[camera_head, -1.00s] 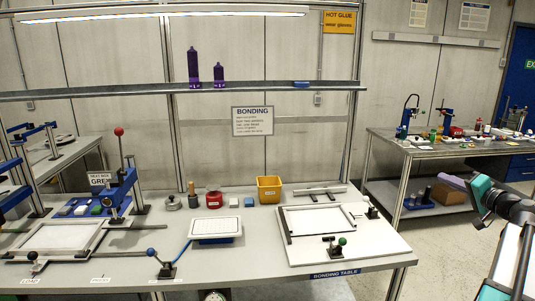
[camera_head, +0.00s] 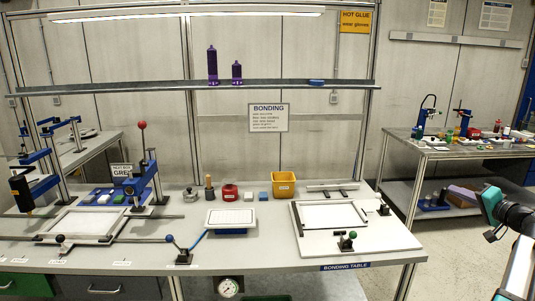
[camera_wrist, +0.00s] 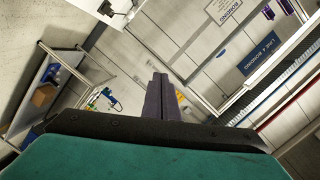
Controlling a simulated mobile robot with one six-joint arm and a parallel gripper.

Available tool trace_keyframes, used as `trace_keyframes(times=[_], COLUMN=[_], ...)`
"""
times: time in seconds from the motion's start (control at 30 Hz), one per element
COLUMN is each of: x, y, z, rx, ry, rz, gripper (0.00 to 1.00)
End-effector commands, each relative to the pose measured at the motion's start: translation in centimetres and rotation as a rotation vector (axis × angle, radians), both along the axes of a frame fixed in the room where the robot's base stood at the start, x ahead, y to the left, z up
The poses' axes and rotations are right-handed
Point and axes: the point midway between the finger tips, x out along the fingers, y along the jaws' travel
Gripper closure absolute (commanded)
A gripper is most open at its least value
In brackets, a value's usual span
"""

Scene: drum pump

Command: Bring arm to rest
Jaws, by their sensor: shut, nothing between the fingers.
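My gripper (camera_head: 464,194) is at the right of the head view, in front of the back-right workbench. Its dark purple-grey fingers point left and lie together with nothing between them. In the wrist view my gripper (camera_wrist: 161,92) shows its two fingers pressed side by side in the middle, above the dark and teal gripper body. It touches nothing that I can see. The arm behind it runs off the lower right edge of the head view.
The bonding table (camera_head: 282,258) fills the front left and middle, with a white framed plate (camera_head: 375,241), a yellow bin (camera_head: 283,184) and a blue lever press (camera_head: 140,188). The back-right workbench (camera_head: 470,151) carries small items. Open floor shows between the tables.

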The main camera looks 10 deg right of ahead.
Motion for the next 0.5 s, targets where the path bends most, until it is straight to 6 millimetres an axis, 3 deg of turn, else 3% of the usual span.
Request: trace_keyframes(times=[0.3, 0.5], x=[2.1, 4.0], y=[3.5, 8.0], z=[-6.6, -14.0], rx=[0.02, 0.037], ry=[0.09, 0.197], rz=[0.047, 0.102], gripper=[1.0, 1.0])
